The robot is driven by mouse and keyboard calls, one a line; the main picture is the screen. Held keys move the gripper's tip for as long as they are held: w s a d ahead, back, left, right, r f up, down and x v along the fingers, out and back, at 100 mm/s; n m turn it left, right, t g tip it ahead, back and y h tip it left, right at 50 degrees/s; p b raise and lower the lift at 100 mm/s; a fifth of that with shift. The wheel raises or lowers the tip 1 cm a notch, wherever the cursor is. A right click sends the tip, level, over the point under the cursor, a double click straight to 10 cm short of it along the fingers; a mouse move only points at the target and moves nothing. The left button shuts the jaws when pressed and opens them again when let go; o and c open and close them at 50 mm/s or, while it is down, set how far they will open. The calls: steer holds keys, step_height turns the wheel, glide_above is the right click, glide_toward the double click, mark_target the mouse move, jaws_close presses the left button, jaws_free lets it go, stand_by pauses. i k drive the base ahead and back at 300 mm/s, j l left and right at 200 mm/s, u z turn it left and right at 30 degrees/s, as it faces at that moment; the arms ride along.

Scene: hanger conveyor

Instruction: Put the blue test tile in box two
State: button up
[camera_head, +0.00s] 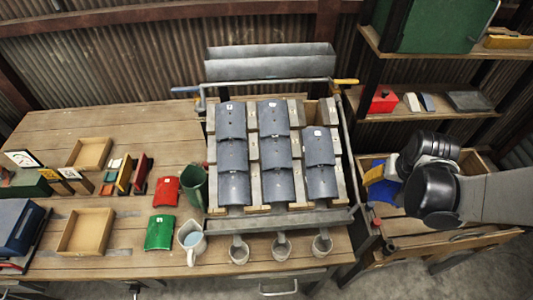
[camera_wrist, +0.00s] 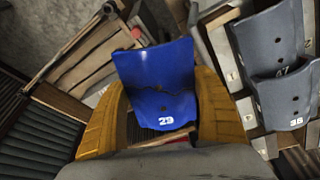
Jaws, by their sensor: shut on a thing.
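The blue test tile (camera_wrist: 155,82), curved and marked with a white number that looks like 29, is between the yellow fingers of my gripper (camera_wrist: 160,95) in the wrist view. My gripper is shut on it. A dark crack-like line crosses the tile. In the head view, part of the blue tile (camera_head: 385,190) shows beside my gripper's yellow finger at the right, above a wooden box (camera_head: 480,163); my arm hides much of both. Two open wooden trays, one farther (camera_head: 90,153) and one nearer (camera_head: 86,232), stand on the left of the table. I cannot read which box is two.
A rack of grey tiles (camera_head: 275,150) fills the middle of the table, left of my arm. A shelf (camera_head: 430,110) rises behind my gripper.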

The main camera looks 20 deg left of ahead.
mark_target(90, 234)
steer(key=k+j+u, duration=0.15)
steer(key=u, duration=0.25)
steer(key=k+j+u, duration=0.15)
steer(key=j+u, duration=0.3)
steer(key=k+j+u, duration=0.1)
steer(key=j+u, duration=0.15)
steer(key=u, duration=0.15)
steer(key=i+j+u, duration=0.2)
steer(key=u, duration=0.25)
steer(key=i+j+u, duration=0.2)
steer(key=u, duration=0.2)
steer(key=i+j+u, duration=0.15)
steer(key=u, duration=0.3)
steer(key=i+u, duration=0.4)
steer(key=k+l, duration=0.05)
steer(key=k, duration=0.05)
